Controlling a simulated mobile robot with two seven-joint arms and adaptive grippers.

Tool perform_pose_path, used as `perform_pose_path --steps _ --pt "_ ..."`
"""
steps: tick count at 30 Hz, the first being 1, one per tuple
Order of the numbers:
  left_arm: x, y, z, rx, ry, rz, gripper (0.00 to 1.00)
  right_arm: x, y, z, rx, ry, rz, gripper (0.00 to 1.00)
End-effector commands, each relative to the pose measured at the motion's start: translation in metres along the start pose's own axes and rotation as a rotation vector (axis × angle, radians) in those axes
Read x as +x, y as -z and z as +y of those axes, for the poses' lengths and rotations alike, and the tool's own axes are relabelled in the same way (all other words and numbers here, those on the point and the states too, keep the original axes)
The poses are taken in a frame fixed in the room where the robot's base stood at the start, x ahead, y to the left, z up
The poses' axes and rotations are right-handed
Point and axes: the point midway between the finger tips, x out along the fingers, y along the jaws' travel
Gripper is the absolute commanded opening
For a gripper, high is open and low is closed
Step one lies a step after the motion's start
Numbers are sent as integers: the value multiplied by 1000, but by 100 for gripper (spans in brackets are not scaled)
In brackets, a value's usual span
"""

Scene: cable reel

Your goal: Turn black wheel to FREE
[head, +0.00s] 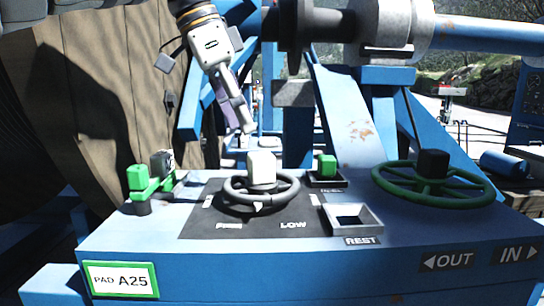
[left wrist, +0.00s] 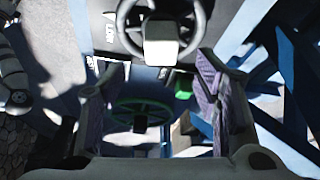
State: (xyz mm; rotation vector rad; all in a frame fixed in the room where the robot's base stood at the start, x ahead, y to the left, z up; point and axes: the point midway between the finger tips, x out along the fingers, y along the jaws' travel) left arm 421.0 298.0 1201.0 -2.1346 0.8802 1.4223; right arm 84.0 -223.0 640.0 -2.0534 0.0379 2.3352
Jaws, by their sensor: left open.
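The black wheel (head: 240,203) lies flat on the dark panel of the blue console, with a white block at its hub (head: 262,166). A small white mark shows on its front rim, between the printed words FREE (head: 229,225) and LOW (head: 293,225). My left gripper (head: 240,125) hangs above and just behind the wheel, apart from it, pointing down. In the left wrist view its purple-padded fingers stand wide apart and empty; the wheel (left wrist: 201,30) and white hub block (left wrist: 160,46) show beyond them at the top. My right gripper is not in view.
A green handwheel (head: 432,200) stands at the console's right. A green lever (head: 150,188) is at left. A small green block (head: 327,164) sits in a holder behind the wheel. An empty REST socket (head: 357,217) is front right. A large wooden reel (head: 75,110) rises at left.

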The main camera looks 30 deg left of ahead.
Motion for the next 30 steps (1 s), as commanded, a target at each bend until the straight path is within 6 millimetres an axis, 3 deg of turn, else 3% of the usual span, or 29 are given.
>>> perform_pose_path --steps 3,9,13,21,28,30 --pt "33 -1 1 1 -5 -3 57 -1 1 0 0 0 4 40" --pt "74 0 0 1 -2 -1 57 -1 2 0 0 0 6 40" --pt "86 0 0 1 -1 0 57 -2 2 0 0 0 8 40" --pt "88 1 0 0 0 1 57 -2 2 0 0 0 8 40" --pt "88 1 0 0 0 1 5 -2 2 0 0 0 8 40" --pt "88 1 0 0 0 0 0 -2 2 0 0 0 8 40"
